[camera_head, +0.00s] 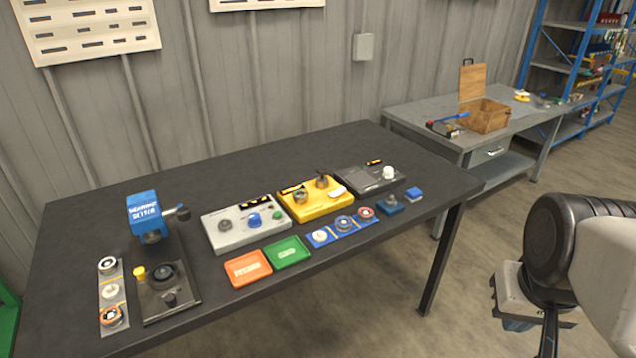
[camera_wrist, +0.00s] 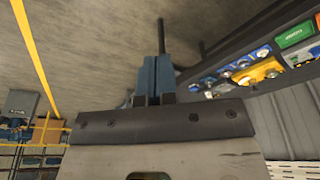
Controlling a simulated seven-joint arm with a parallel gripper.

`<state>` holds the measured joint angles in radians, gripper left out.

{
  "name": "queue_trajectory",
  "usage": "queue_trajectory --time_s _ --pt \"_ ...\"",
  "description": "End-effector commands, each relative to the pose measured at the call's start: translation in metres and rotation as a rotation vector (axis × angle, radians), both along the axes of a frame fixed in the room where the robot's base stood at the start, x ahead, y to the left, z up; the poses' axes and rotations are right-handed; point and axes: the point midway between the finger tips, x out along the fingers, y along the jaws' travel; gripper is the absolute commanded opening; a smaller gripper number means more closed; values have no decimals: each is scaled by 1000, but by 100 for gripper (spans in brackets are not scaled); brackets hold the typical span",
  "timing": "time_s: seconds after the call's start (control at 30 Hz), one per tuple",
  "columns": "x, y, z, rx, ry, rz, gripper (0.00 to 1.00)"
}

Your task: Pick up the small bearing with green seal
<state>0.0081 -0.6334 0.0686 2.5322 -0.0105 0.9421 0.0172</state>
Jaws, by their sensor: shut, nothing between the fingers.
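Several small bearing-like rings lie on the table, but they are too small for me to tell a green seal for certain. A small green piece (camera_head: 277,215) sits at the right end of the light grey stand (camera_head: 222,238). The blue strip (camera_head: 332,239) holds a row of round parts, including a ring (camera_head: 345,223) and a reddish ring (camera_head: 365,213). The grey strip (camera_head: 112,277) at left holds more rings. My gripper (camera_wrist: 153,78) is shut and empty, with its blue fingers together. In the head view it hangs off the table's right side, well away from these parts.
A blue press (camera_head: 144,212) stands at the table's left. An orange tray (camera_head: 247,268) and a green tray (camera_head: 287,251) lie at the front edge. A yellow stand (camera_head: 318,208) and a dark grey stand (camera_head: 362,180) sit behind. A side bench holds a wooden box (camera_head: 485,117).

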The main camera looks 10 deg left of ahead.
Motion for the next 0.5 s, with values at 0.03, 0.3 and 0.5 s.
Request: queue_trajectory --time_s 0.03,0.3,0.5 --pt "0 0 0 0 0 0 0" --pt "0 0 0 0 0 0 40" --pt "0 0 0 0 0 0 70"
